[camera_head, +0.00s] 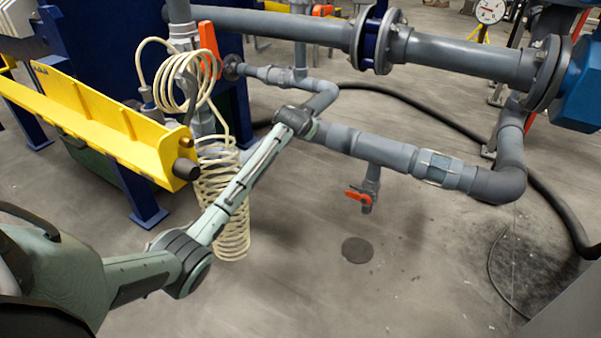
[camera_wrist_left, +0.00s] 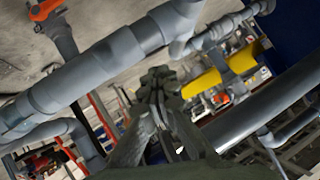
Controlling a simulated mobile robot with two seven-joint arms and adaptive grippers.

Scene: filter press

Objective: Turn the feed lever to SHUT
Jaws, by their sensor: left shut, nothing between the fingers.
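Several orange handles show, and no readable label tells which is the feed lever. A long orange lever (camera_head: 210,52) stands upright by the grey pipes left of centre in the head view. A small orange handle (camera_head: 357,197) sits on a short stub below the middle grey pipe; an orange handle on a stub also shows in the wrist view (camera_wrist_left: 44,10). My left arm reaches in from the left, its far end over the grey pipe junction. My left gripper (camera_wrist_left: 158,78) is shut and empty, with grey pipes around it. Its fingertips are not clear in the head view. My right gripper is not in view.
A coiled cream hose (camera_head: 222,170) hangs beside my left forearm. A yellow beam (camera_head: 95,120) is at the left. The large flanged pipe (camera_head: 450,57) crosses the top. A black hose (camera_head: 450,120) lies on the floor. The floor in front is mostly clear.

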